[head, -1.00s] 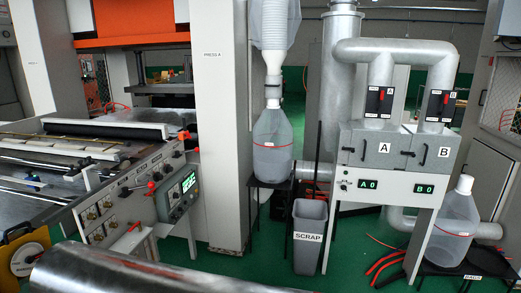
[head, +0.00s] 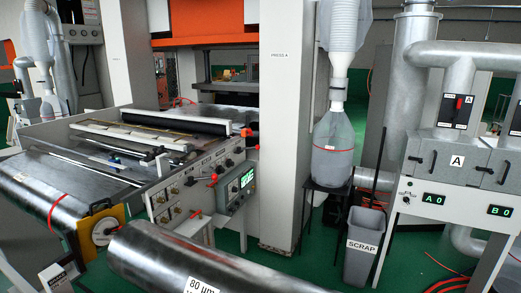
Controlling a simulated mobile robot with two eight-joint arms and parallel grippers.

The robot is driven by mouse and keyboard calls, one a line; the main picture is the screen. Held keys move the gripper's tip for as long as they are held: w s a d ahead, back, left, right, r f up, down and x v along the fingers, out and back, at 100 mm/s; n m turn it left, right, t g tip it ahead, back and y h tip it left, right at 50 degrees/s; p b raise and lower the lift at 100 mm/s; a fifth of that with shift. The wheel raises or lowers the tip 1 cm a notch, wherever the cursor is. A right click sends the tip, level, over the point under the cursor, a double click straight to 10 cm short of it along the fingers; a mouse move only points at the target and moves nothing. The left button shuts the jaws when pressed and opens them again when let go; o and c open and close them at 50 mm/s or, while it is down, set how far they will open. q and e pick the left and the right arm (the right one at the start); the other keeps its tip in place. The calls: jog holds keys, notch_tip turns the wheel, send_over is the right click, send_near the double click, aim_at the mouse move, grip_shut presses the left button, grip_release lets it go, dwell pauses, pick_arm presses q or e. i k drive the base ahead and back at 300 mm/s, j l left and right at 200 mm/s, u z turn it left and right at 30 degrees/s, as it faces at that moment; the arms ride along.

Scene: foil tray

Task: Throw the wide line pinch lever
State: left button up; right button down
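A press line's side panel (head: 180,198) stands left of centre in the head view, with several brass knobs and a lit green display (head: 246,178). A red-knobbed lever (head: 247,133) sticks up at the panel's far end. Another red handle (head: 213,181) sits by the display. A pale lever (head: 188,226) shows at the panel's lower front. The labels are too small to read, so I cannot tell which is the wide line pinch lever. Neither of my grippers is in view.
A large metal roll (head: 160,255) marked 80 µm lies in the near foreground, in front of the panel. Another roll (head: 50,205) with a red band is at left, with a yellow plate (head: 98,228) at its end. A scrap bin (head: 364,246) and ducted cabinet (head: 450,185) stand right.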

aim_at(257, 148)
jog(key=z, duration=2.35)
jog(key=l+z, duration=0.35)
jog(key=i+l+z, duration=0.15)
jog(key=l+z, duration=0.15)
jog(key=i+l+z, duration=0.1)
jog(key=i+l, duration=0.25)
jog(key=l, duration=0.2)
jog(key=i+l, duration=0.4)
jog(key=i+l+u, duration=0.25)
jog(key=i, duration=0.15)
jog(key=i+l+u, duration=0.2)
jog(key=i, duration=0.25)
jog(key=i+l+u, duration=0.25)
jog(key=i, duration=0.15)
jog(key=i+j+u, duration=0.2)
jog(key=i+u, duration=0.25)
jog(key=i+j+u, duration=0.1)
jog(key=i+u, duration=0.55)
jog(key=u, duration=0.2)
jog(key=i+u, duration=0.45)
jog(key=i, duration=0.25)
jog(key=i+l+u, duration=0.15)
jog(key=i+u, duration=0.3)
jog(key=i, duration=0.25)
jog(key=i+j+u, duration=0.15)
jog(key=i+u, duration=0.55)
jog(key=i, duration=0.2)
jog(key=i+l+u, duration=0.15)
jog(key=i+u, duration=0.2)
jog(key=i, duration=0.1)
